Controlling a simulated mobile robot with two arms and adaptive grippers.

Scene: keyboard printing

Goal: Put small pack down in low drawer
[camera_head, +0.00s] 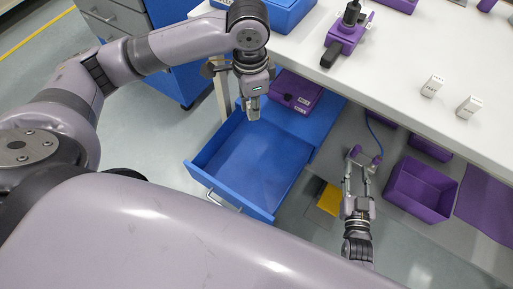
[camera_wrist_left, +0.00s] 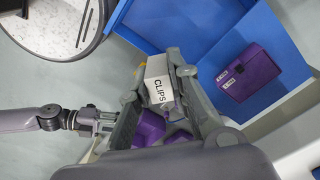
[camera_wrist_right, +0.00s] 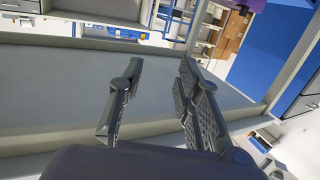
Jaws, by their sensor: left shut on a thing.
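My left gripper (camera_head: 254,112) is shut on a small white pack labelled CLIPS, which shows clearly between the fingers in the left wrist view (camera_wrist_left: 157,86). In the head view the pack is mostly hidden by the fingers. The gripper hangs over the back part of the low blue drawer (camera_head: 250,168), which is pulled open and looks empty. The drawer also shows in the left wrist view (camera_wrist_left: 170,25). My right gripper (camera_head: 358,172) is open, with its fingers apart and nothing between them in the right wrist view (camera_wrist_right: 160,85).
A purple case (camera_head: 298,92) lies behind the drawer, near the table's edge. Two small white packs (camera_head: 432,86) (camera_head: 469,106) stand on the white table (camera_head: 410,45). An open purple bin (camera_head: 420,187) sits on the grey shelf at right. A yellow item (camera_head: 330,199) lies below.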

